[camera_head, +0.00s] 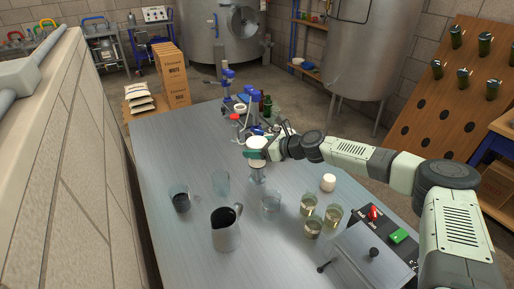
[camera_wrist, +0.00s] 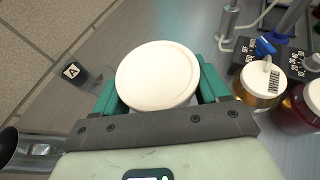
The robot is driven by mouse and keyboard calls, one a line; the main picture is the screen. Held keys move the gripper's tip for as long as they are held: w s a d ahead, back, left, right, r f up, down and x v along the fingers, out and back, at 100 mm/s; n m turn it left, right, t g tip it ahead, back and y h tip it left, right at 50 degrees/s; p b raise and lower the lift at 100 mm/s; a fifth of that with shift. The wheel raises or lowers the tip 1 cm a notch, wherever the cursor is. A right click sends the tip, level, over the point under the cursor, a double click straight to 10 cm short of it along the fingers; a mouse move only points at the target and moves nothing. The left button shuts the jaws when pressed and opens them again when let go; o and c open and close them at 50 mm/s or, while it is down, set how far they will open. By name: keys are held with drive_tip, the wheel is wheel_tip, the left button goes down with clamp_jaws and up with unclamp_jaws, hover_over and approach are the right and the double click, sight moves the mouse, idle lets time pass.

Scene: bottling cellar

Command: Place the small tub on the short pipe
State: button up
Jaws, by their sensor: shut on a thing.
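The small tub shows its round white lid (camera_wrist: 158,75) between the green fingers in the wrist view. My gripper (camera_wrist: 157,88) is shut on its sides. In the head view the tub (camera_head: 257,142) is held over the far middle of the metal table. A greyish, upright piece (camera_head: 257,174), perhaps the short pipe, shows just below the held tub in the head view. I cannot tell whether the two touch. The tub's underside is hidden, and the wrist view shows no pipe under it.
A white cylinder (camera_head: 328,182) stands to the right.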

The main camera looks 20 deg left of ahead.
drive_tip(key=shift+f, duration=0.1)
drive_tip(key=o, duration=1.3)
drive_tip(key=shift+c, duration=0.2)
drive_tip(key=shift+d+r, duration=0.25)
drive_tip(key=shift+d, duration=0.05)
drive_tip(key=v, duration=1.1)
drive_tip(key=shift+s+d, duration=0.15)
